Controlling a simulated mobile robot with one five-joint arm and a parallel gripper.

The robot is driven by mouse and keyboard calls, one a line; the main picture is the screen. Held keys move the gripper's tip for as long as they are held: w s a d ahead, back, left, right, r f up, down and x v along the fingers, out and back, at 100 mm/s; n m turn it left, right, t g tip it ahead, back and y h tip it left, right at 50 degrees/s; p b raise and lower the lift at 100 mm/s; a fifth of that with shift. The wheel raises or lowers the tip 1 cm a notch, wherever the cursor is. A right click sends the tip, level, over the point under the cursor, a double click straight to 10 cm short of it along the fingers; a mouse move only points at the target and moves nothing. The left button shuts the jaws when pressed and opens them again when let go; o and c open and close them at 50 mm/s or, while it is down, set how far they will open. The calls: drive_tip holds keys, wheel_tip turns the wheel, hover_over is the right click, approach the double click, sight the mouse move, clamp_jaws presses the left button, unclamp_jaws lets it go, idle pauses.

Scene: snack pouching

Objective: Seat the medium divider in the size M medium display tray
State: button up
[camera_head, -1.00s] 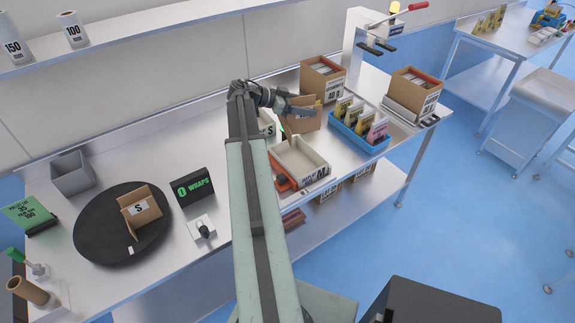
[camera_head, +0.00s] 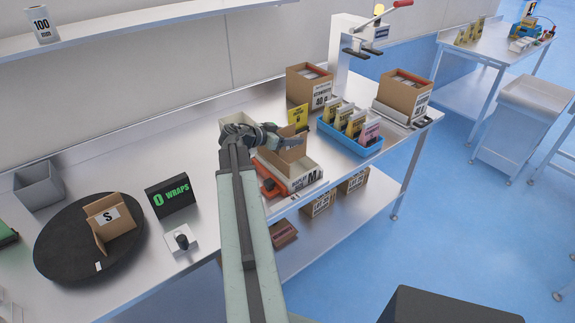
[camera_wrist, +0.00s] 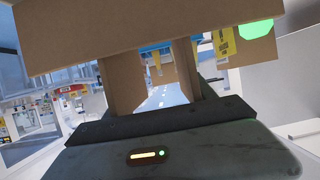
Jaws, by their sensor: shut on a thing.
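The medium divider is a brown cardboard piece (camera_head: 290,153) in my gripper (camera_head: 284,137). My gripper is shut on it. The size M display tray (camera_head: 306,181) is a pale open box with an M on its front, standing on the steel bench. The divider shows over the tray's back part, upright or nearly so. I cannot tell whether it touches the tray or hangs above it. In the wrist view the cardboard (camera_wrist: 150,35) fills the top, with a green patch at its right. The gripper and cardboard hide much of the tray's inside.
A blue tray of pouches (camera_head: 350,147) stands close to the right. A yellow pouch (camera_head: 298,116) stands behind the divider. An orange item (camera_head: 269,189) lies against the tray's left side. A pale tray (camera_head: 236,124) is partly behind my arm. Boxes stand at the back right.

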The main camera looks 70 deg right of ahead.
sight(265, 152)
drive_tip(key=shift+w+f+b, duration=0.1)
drive_tip(key=shift+f+b, duration=2.6)
drive_tip(key=shift+f, duration=0.85)
drive_tip(key=o, duration=1.4)
drive_tip(key=shift+c, duration=0.2)
drive_tip(key=shift+r, duration=0.1)
drive_tip(key=shift+r, duration=0.1)
drive_tip(key=shift+w+a+r+p, duration=0.15)
drive_tip(key=shift+a+r+p, duration=0.1)
drive_tip(key=shift+p, duration=0.2)
drive_tip(key=p+v, duration=0.4)
drive_tip(key=v, duration=0.7)
drive_tip(key=shift+a, duration=0.2)
drive_tip(key=shift+w, duration=0.1)
